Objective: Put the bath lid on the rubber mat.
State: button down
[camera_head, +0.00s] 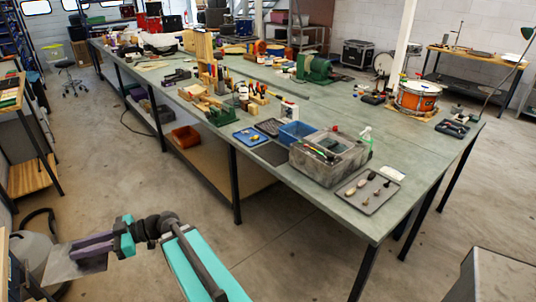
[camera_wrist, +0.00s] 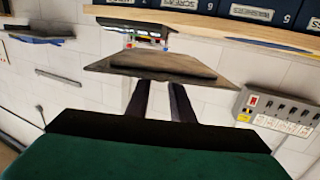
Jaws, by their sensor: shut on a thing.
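My gripper (camera_head: 92,247) is at the lower left in the head view, away from the bench, and is shut on a flat grey plate, which looks like the bath lid (camera_head: 66,270). In the wrist view the lid (camera_wrist: 115,68) is a thin grey sheet with a raised darker bar across it, held beyond the two dark fingers of my gripper (camera_wrist: 160,95).
The workbench (camera_head: 330,216) has a blue tray (camera_head: 248,136), a blue bin (camera_head: 296,134) and a tray of small parts (camera_head: 368,192) around the mat. A cabinet (camera_head: 500,280) stands lower right. A control panel (camera_wrist: 285,108) and shelf (camera_wrist: 210,22) show in the wrist view. Open floor lies before the bench.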

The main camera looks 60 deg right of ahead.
jog(key=w+d+r+m+t+h, duration=0.1)
jog(key=w+d+m+t+h, duration=0.2)
jog(key=d, duration=1.1)
jog(key=d+r+m+t+h, duration=0.15)
jog(key=d+m+h, duration=0.35)
jog(key=d, duration=0.9)
jog(key=w+d+r+m+t+h, duration=0.1)
jog(key=w+d+m+t+h, duration=0.3)
jog(key=d, duration=1)
jog(key=s+d+r+m+g+h, duration=0.2)
jog(key=s+d+h, duration=0.2)
jog(key=s+d, duration=0.3)
jog(key=s+d+r+m+g+h, duration=0.1)
jog(key=s+d+h, duration=0.3)
jog(key=d, duration=1.3)
jog(key=s+d+r+m+g+h+b, duration=0.1)
jog(key=s+d+r+m+g+h, duration=0.1)
jog(key=s+d, duration=0.9)
jog(key=d+r+m+h, duration=0.1)
jog(key=m+h, duration=0.1)
jog(key=h, duration=0.1)
jog(key=shift+s+d+r+g, duration=0.15)
jog(key=shift+d+r+g, duration=0.05)
jog(key=shift+d+g, duration=0.15)
jog(key=shift+f, duration=0.1)
notch_tip(320, 180, down, 14)
jog(key=b, duration=0.2)
jog(key=shift+a+b, duration=0.1)
jog(key=shift+b, duration=0.3)
